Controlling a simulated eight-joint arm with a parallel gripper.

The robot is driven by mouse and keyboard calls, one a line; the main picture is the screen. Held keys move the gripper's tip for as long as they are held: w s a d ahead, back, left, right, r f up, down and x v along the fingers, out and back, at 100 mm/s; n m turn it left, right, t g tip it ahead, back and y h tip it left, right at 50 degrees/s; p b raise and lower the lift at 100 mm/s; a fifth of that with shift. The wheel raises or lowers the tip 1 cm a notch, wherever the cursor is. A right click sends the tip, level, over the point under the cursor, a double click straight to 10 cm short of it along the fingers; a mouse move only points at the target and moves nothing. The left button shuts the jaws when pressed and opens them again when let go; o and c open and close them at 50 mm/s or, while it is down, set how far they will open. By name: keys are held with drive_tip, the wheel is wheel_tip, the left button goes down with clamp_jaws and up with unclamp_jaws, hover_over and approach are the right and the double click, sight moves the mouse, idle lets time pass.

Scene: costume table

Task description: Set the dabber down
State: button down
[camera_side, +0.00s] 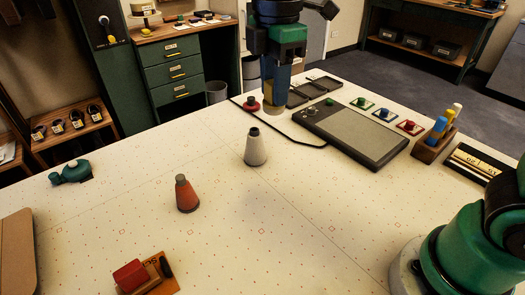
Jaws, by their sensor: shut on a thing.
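My gripper (277,78) hangs point-down above the far middle of the table, with its fingers close together. It is shut on a dabber (274,108) that hangs roughly upright, its blunt tan end lowest. The fingers hide much of the dabber. I cannot tell for sure whether its lower end touches the table. A wooden rack (430,153) at the right holds blue and yellow upright pieces that look like dabbers.
A red knob (250,104) is just left of the dabber. A grey-topped board (352,133) lies to the right. The front middle of the white table (260,235) is clear.

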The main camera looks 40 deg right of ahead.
drive_tip(key=a+n, duration=0.2)
drive_tip(key=a, duration=0.3)
drive_tip(key=f, duration=1.5)
drive_tip(key=shift+s+a+f, duration=0.15)
drive_tip(key=shift+s+f, duration=0.1)
drive_tip(key=shift+s, duration=0.15)
drive_tip(key=shift+f, duration=2.35)
drive_tip(key=shift+f, duration=0.1)
drive_tip(key=c, duration=0.6)
unclamp_jaws()
